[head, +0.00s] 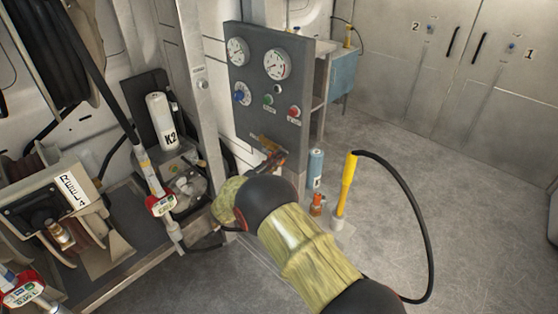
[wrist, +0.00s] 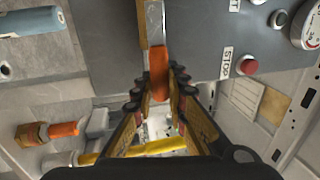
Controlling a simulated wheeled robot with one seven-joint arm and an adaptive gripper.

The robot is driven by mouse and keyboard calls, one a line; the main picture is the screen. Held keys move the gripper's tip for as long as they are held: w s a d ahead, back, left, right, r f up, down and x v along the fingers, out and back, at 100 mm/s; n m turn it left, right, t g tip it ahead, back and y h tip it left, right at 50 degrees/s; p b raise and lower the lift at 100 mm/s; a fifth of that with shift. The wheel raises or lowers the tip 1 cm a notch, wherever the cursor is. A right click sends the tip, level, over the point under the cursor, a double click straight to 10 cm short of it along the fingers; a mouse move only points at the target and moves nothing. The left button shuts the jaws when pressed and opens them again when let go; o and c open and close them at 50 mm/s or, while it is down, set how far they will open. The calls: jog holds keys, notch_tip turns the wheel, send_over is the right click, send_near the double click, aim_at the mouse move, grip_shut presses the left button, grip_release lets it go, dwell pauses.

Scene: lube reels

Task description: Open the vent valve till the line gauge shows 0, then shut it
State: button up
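The vent valve's lever shows in the wrist view as a metal bar with an orange grip (wrist: 158,62), lying against the grey panel (wrist: 200,35). My gripper (wrist: 160,84) has its fingertips close on both sides of the orange grip and looks shut on it. In the head view my gripper (head: 272,158) is at the lower part of the panel (head: 262,108), and it mostly hides the lever. Two round gauges, a left one (head: 237,51) and a right one (head: 277,65), sit on the panel's upper part. Their needle readings are too small to tell.
Below the gauges are a blue knob (head: 241,93), a green button (head: 268,100) and a red stop button (head: 294,112). Open floor lies beyond.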

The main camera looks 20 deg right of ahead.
jog(key=o, duration=0.5)
jog(key=shift+f, duration=0.15)
jog(key=v, duration=1.2)
